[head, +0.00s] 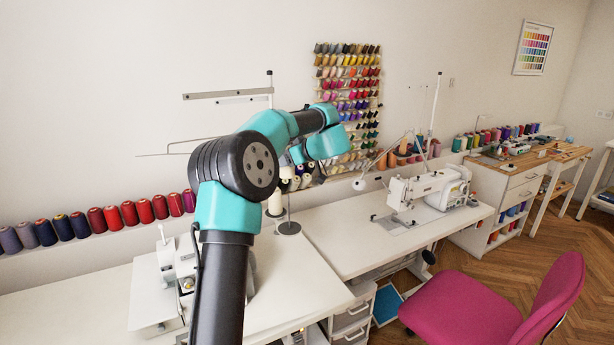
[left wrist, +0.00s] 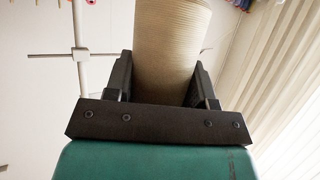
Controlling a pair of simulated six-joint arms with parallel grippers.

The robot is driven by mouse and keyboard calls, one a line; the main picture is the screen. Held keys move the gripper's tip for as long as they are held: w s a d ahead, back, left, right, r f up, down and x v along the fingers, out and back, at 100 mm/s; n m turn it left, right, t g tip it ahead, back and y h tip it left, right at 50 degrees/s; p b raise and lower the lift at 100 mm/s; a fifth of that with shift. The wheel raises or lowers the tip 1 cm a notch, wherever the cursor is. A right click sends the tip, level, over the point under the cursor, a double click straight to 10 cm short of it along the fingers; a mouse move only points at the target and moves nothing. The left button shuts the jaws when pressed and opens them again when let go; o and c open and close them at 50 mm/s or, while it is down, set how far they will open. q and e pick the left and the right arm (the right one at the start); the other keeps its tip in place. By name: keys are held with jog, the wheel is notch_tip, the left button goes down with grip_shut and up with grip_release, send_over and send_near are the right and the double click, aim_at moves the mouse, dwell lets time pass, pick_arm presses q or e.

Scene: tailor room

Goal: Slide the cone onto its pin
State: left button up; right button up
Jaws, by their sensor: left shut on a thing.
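A beige thread cone (left wrist: 172,35) fills the upper middle of the left wrist view. My left gripper (left wrist: 163,72) is shut on it, one black finger on each side, and the cone's far end runs out of the frame. In the head view my arm bends over the left table, and its fingers and the held cone cannot be made out clearly. A thin upright pin on a dark round base (head: 289,228) stands at the back of the table, below the wrist. A cream cone (head: 276,203) shows close beside that pin; whether it sits on a pin is unclear. My right gripper is not in view.
A white thread-stand pole (left wrist: 80,50) with a cross rod is left of the held cone. A sewing machine (head: 430,190) stands on the right table. Several spools (head: 110,217) line the wall shelf. A pink chair (head: 510,300) stands in front. The left table's front right is bare.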

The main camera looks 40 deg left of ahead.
aim_at(293, 170)
pick_arm(q)
jog(key=shift+w+r, duration=0.15)
jog(key=shift+r, duration=0.05)
jog(key=shift+f, duration=0.25)
jog(key=shift+f, duration=2.3)
jog(key=shift+f, duration=2.3)
jog(key=shift+f, duration=0.7)
jog(key=shift+f, duration=1)
jog(key=shift+f, duration=0.35)
jog(key=shift+f, duration=1.3)
